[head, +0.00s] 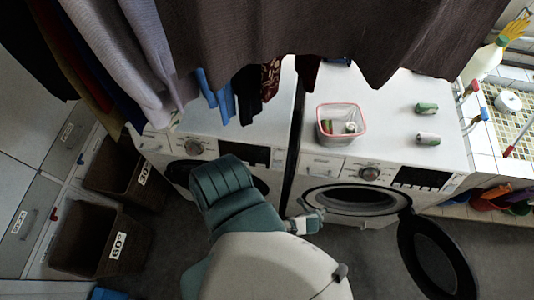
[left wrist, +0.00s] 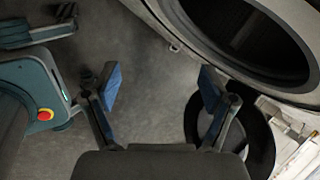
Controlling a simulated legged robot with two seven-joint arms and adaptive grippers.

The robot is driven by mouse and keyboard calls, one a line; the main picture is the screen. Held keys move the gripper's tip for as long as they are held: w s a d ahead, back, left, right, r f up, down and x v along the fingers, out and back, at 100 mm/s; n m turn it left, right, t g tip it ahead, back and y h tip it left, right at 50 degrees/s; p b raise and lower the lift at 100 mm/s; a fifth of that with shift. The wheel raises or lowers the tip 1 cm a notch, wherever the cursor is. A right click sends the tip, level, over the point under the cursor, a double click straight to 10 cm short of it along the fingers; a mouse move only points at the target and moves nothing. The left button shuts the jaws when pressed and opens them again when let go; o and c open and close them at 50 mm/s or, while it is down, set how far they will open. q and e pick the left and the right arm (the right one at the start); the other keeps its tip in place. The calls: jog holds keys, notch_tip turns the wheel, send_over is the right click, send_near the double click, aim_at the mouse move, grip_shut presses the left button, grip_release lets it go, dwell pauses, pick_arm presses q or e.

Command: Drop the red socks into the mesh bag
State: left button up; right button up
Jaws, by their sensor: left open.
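I cannot pick out any red socks in either view. No mesh bag can be made out for certain; a small pale container with a red rim (head: 341,124) stands on the right washing machine and holds small items. My left gripper (left wrist: 160,88) is open and empty, its blue-padded fingers spread above the grey floor. In the left wrist view the right machine's round opening (left wrist: 250,35) is just ahead and to the right of the fingers. My right gripper is not clearly in view.
The right washing machine (head: 433,158) has its dark round door (head: 437,258) swung open over the floor. Clothes (head: 330,35) hang across the upper view. Brown bins (head: 85,235) stand at left.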

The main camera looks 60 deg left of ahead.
pick_arm(q)
jog(key=s+a+f+n+g+h, duration=0.1)
jog(key=s+a+f+n, duration=0.3)
jog(key=s, duration=0.6)
jog(key=s+a+f+n+g, duration=0.2)
jog(key=s+a+f+n, duration=0.1)
jog(key=s+f+n, duration=0.55)
jog(key=s+a+f+n+g+h, duration=0.1)
jog(key=s+a+f+n, duration=0.25)
jog(key=s, duration=0.85)
notch_tip(320, 180, down, 9)
jog(key=d+b, duration=0.1)
jog(key=b, duration=0.8)
pick_arm(e)
notch_tip(320, 180, down, 9)
jog(key=shift+s+r, duration=0.15)
jog(key=shift+s, duration=0.05)
